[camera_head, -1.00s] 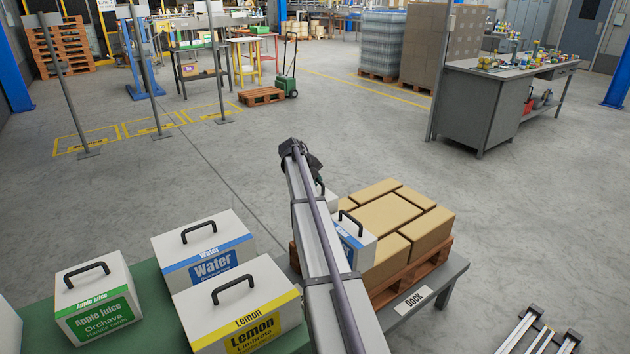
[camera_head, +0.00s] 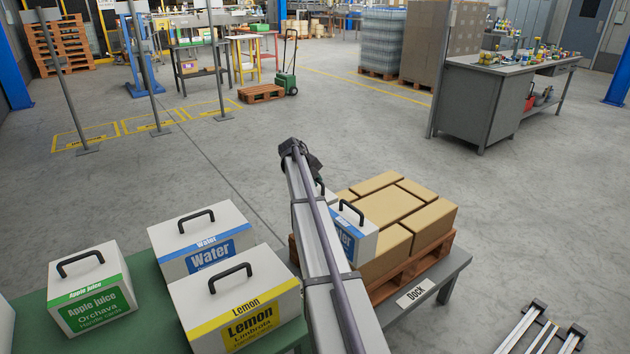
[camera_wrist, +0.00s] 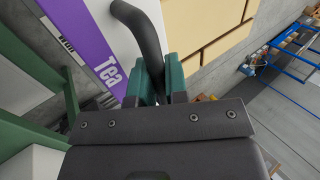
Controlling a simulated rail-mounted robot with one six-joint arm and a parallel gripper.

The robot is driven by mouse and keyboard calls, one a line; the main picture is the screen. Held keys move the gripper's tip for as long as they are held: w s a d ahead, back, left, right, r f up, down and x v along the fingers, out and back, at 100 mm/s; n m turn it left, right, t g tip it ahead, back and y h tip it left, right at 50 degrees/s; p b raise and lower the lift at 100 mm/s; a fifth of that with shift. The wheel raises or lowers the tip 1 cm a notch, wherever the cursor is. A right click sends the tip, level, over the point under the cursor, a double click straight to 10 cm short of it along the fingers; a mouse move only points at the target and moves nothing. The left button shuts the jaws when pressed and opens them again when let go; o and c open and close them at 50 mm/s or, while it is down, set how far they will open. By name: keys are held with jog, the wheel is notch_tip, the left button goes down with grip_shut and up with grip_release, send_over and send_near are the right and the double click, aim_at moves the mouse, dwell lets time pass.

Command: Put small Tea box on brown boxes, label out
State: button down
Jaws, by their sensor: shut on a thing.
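The Tea box (camera_wrist: 114,38) is white with a purple label band (camera_wrist: 88,38) and a black handle (camera_wrist: 145,40). In the wrist view my gripper (camera_wrist: 160,82) has its green fingers shut on this handle. The label side faces left there. The brown boxes (camera_wrist: 200,22) lie to the right of the Tea box in that view. In the head view the brown boxes (camera_head: 392,205) form a flat layer on a wooden pallet (camera_head: 418,264). My arm hides most of the gripper and Tea box there.
A white box with a blue label (camera_head: 358,232) stands at the brown boxes' left side. The pallet rests on a grey table marked Dock (camera_head: 450,270). Apple Juice (camera_head: 90,290), Water (camera_head: 200,240) and Lemon (camera_head: 235,295) boxes stand on the green surface at left.

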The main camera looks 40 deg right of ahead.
jog(key=shift+f, duration=0.3)
jog(key=c, duration=1.1)
grip_release()
jog(key=shift+o, duration=0.2)
jog(key=shift+r, duration=0.1)
jog(key=p+v, duration=0.8)
jog(key=v, duration=0.2)
jog(key=shift+a+r+p, duration=0.25)
jog(key=shift+p, duration=0.05)
